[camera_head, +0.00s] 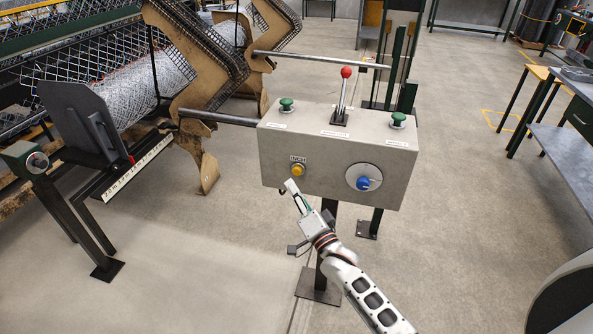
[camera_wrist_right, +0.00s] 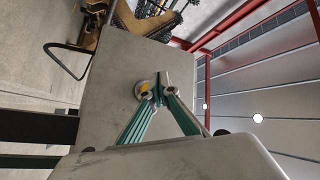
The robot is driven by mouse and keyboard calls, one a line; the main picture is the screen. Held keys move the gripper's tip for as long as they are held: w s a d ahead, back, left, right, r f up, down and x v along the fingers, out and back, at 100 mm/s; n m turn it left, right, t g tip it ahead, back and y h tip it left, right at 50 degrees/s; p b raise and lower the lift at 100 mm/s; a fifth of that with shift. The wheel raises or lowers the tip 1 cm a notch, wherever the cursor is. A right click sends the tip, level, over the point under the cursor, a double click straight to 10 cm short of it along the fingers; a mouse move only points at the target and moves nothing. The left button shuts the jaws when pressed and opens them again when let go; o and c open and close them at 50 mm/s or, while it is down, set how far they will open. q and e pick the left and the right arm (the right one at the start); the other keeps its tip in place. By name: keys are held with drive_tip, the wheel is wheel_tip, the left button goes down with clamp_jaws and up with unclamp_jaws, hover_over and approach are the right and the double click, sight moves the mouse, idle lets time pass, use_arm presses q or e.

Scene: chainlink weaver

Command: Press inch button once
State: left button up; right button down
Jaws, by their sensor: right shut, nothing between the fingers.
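The yellow inch button (camera_head: 298,170) sits on the front left of a grey control box (camera_head: 330,150), under a small INCH label. My right gripper (camera_head: 291,185) is shut and empty, its fingertips just below and slightly left of the button. In the right wrist view the yellow button (camera_wrist_right: 145,88) shows beside my closed fingertips (camera_wrist_right: 160,88), which partly cover its collar. I cannot tell whether the tips touch it. My left gripper is in neither view.
A blue knob (camera_head: 363,183) is right of the button. Two green buttons (camera_head: 287,104) (camera_head: 398,119) and a red-topped lever (camera_head: 345,75) stand on the box top. The weaving machine with wire mesh (camera_head: 120,85) is at the left. A workbench (camera_head: 560,130) stands right; floor between is clear.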

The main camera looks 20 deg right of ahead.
drive_tip(key=shift+s+a+p, duration=0.4)
drive_tip(key=shift+s+a, duration=0.3)
drive_tip(key=shift+s, duration=0.3)
drive_tip(key=s+f+n+g, duration=0.4)
drive_tip(key=s+f+n, duration=0.3)
drive_tip(key=s, duration=0.8)
drive_tip(key=s+d+f+n+g, duration=0.1)
drive_tip(key=s+f+n+g, duration=0.4)
drive_tip(key=s+f, duration=0.6)
drive_tip(key=s+n, duration=0.2)
drive_tip(key=s, duration=0.2)
drive_tip(key=shift+h, duration=0.4)
